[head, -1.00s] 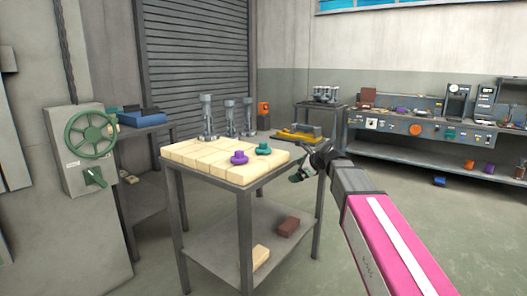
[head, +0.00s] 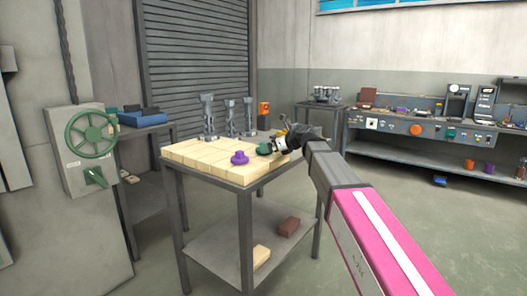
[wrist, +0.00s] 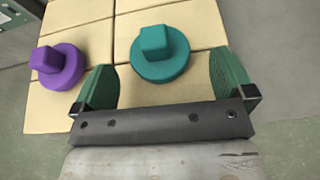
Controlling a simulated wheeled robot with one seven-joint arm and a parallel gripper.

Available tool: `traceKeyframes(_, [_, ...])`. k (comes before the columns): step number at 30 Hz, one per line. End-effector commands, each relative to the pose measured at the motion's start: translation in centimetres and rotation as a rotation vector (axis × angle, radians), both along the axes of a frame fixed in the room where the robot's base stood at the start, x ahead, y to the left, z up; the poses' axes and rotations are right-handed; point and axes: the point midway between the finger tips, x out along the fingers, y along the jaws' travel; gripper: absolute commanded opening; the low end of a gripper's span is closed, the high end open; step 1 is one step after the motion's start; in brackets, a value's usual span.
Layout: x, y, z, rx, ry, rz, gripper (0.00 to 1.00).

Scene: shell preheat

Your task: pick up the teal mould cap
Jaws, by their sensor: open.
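The teal mould cap (wrist: 160,58), a round disc with a square knob, sits on the pale block tabletop. In the wrist view it lies just ahead of my gripper (wrist: 166,92), about centred between the two green fingers. The gripper is open and empty, with a finger on either side and the cap's near edge close to the space between the tips. In the head view the cap (head: 264,149) shows small at the tip of my gripper (head: 274,146), which partly hides that area. I cannot tell whether a finger touches it.
A purple mould cap (wrist: 56,66) sits to the left of the teal one, close to the left finger. Pale blocks (head: 215,158) cover the table. Metal clamp stands (head: 208,117) rise at the table's back. The floor (head: 420,220) to the right is clear.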

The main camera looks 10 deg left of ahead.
Motion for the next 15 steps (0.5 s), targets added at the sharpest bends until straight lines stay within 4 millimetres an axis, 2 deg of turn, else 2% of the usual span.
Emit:
traceKeyframes(9, [1.4,3.8,-1.2,0.0,0.0,0.001,1.0])
traceKeyframes(15, [1.5,4.2,-1.4,-0.001,-0.001,-0.001,1.0])
